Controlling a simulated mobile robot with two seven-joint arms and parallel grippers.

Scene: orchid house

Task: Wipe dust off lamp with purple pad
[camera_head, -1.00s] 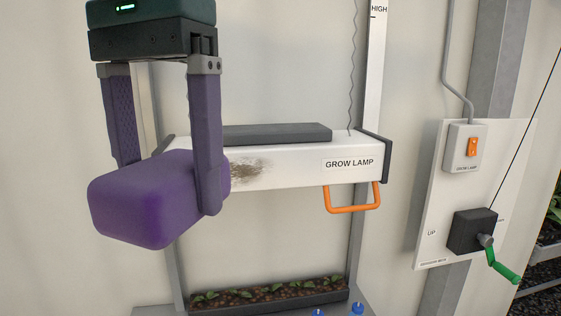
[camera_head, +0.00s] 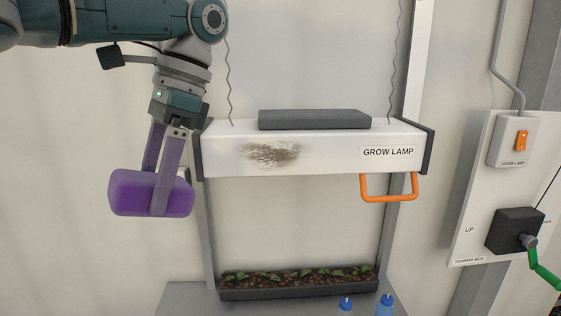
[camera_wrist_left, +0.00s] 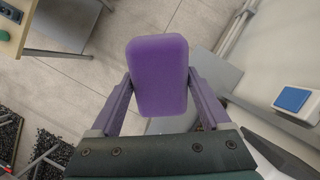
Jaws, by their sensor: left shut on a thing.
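The white grow lamp (camera_head: 330,160) hangs on two wavy cords, with dark end caps, a grey block on top and an orange handle (camera_head: 388,200) below. A brown dust patch (camera_head: 270,154) lies on the left part of its front face. My left gripper (camera_head: 158,205) is shut on the purple pad (camera_head: 128,193) and holds it left of the lamp's left end, slightly lower than the dust. Whether the pad touches the lamp's end I cannot tell. The pad also shows between the fingers in the left wrist view (camera_wrist_left: 158,75). My right gripper is not in view.
A planter of seedlings (camera_head: 300,292) stands below the lamp on a grey shelf (camera_head: 185,300). Two blue-capped bottles (camera_head: 385,304) stand at its front. A panel at right carries an orange switch (camera_head: 521,141) and a green-handled crank (camera_head: 543,273).

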